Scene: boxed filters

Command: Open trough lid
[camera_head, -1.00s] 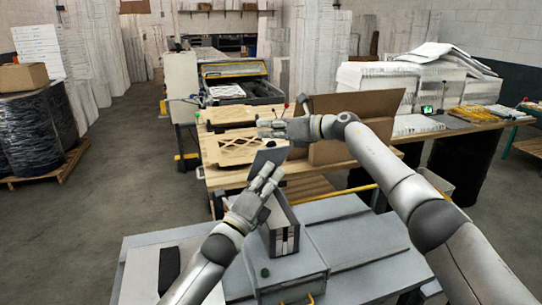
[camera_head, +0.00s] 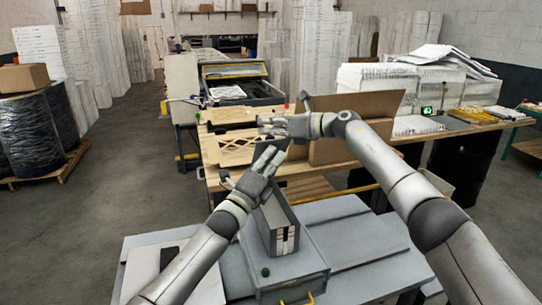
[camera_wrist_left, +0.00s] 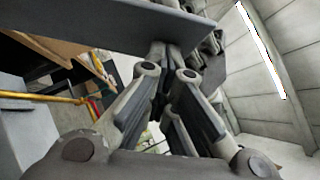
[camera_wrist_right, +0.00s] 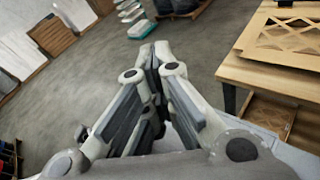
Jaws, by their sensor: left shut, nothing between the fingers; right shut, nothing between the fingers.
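The trough (camera_head: 278,232) is a narrow grey open box standing on the grey machine top in the head view, with white-edged pieces at its near end. Its lid (camera_head: 268,145) is a dark grey panel standing raised at the trough's far end. My left gripper (camera_head: 271,153) is shut and empty, its fingertips close in front of the lid; I cannot tell if they touch. In the left wrist view a grey panel (camera_wrist_left: 90,22), apparently the lid, crosses above the fingers. My right gripper (camera_head: 266,127) is shut and empty just beyond the lid; its fingers show in the right wrist view (camera_wrist_right: 155,65).
A wooden workbench (camera_head: 225,180) with an open cardboard box (camera_head: 352,105) stands beyond the grey machine top (camera_head: 350,240). A yellow bar crosses in front of the bench. Wrapped drums (camera_head: 35,125) stand far left.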

